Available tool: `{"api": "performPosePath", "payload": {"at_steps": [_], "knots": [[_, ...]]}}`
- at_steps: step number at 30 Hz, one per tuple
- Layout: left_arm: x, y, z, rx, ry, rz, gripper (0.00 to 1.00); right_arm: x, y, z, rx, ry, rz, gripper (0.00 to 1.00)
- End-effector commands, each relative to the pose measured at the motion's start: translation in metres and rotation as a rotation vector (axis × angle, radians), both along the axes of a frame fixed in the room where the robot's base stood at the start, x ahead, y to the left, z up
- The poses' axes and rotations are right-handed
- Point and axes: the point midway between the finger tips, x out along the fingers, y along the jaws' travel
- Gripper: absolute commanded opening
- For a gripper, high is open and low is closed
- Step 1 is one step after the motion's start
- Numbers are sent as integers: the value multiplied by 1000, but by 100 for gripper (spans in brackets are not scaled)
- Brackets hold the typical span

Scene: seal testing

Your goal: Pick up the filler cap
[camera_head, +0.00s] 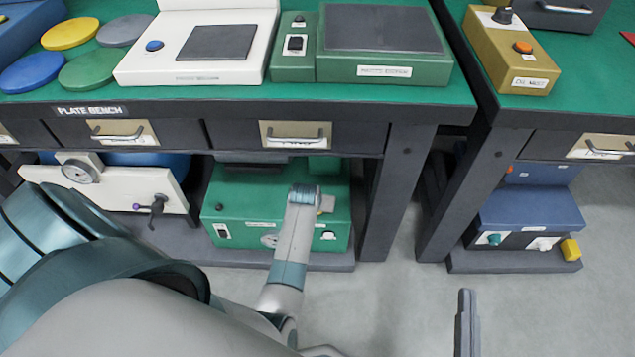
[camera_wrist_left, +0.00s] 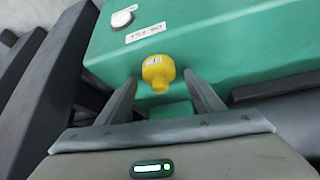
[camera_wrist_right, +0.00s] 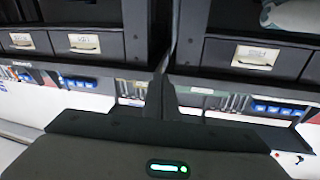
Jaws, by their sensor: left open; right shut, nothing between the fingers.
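The yellow filler cap (camera_wrist_left: 158,72) sits on the front of a green machine (camera_wrist_left: 235,45), beside a white label that seems to read "OIL FILL". In the left wrist view my left gripper (camera_wrist_left: 162,88) is open, with one finger on each side of the cap's lower part. The cap looks just beyond the fingertips or between them; I cannot tell if they touch. My right gripper (camera_head: 467,300) is shut and empty over the floor at lower right.
The plate bench (camera_head: 250,107) overhangs the green machine, with a leg (camera_head: 395,190) to its right. A white unit with a gauge (camera_head: 110,185) stands at left. A blue machine with another yellow cap (camera_head: 570,249) stands at right.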

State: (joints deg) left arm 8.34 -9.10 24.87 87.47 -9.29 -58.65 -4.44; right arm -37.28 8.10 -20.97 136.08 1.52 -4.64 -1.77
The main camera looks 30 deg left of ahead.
Motion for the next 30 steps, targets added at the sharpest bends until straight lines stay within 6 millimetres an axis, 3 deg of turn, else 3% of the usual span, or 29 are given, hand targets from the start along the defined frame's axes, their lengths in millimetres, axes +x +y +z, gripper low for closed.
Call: {"api": "performPosePath", "payload": {"at_steps": [19, 24, 30], "knots": [[0, 0, -2, 0, 1, 0, 61, -1, 1, 8, 14, -41, -1, 0], [0, 0, -2, 0, 1, 0, 20, -1, 1, 8, 14, -41, -1, 0], [0, 0, -2, 0, 0, 0, 18, -1, 1, 8, 15, -41, -1, 0]]}}
